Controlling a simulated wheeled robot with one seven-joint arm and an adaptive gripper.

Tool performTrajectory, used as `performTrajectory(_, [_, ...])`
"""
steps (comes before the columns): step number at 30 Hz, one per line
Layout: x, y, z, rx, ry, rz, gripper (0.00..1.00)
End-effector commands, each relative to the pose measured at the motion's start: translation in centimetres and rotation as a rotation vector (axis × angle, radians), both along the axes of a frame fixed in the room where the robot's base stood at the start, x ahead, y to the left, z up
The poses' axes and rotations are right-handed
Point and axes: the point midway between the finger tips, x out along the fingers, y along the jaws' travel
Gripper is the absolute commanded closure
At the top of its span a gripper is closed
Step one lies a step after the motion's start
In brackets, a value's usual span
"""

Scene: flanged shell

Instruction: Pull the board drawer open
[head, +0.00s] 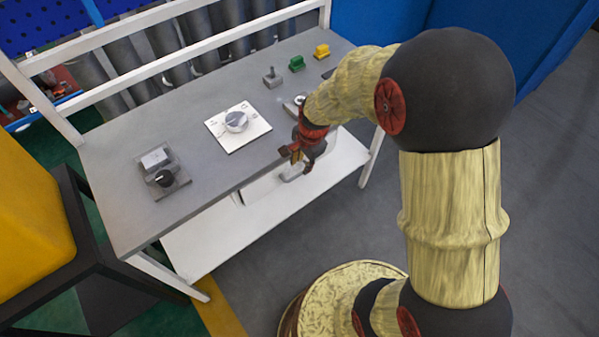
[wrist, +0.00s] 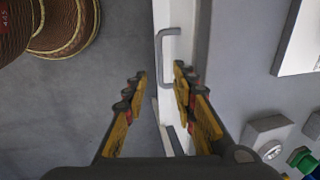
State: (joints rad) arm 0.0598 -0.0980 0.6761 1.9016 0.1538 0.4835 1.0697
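The board drawer (head: 262,187) is a white box under the front edge of the grey board. Its front shows as a white strip in the wrist view (wrist: 184,15). A grey bar handle (wrist: 162,60) is fixed on the drawer front, and it also shows in the head view (head: 291,177), partly hidden by my gripper. My gripper (head: 302,163) is at the board's front edge, close to the handle. In the wrist view, my gripper (wrist: 160,82) has its two fingers spread apart with nothing between the tips; the handle lies just beyond them. I cannot tell whether they touch.
The board (head: 190,120) carries a white dial plate (head: 250,136), a grey switch box (head: 162,176), a small grey lever (head: 272,80), a green block (head: 296,64) and a yellow block (head: 321,51). A white lower shelf (head: 215,240) is below. The floor in front is clear apart from my base.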

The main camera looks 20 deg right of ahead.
Motion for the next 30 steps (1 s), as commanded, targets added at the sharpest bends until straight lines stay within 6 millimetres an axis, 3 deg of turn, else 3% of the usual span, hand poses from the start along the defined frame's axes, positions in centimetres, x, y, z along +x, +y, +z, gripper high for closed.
performTrajectory(12, [1.0, 0.4, -6.0, 0.0, 0.001, 0.002, 0.73])
performTrajectory(21, [1.2, 0.4, -6.2, -0.001, 0.0, 0.003, 0.73])
performTrajectory(30, [1.1, 0.4, -6.2, -0.001, 0.0, 0.003, 0.89])
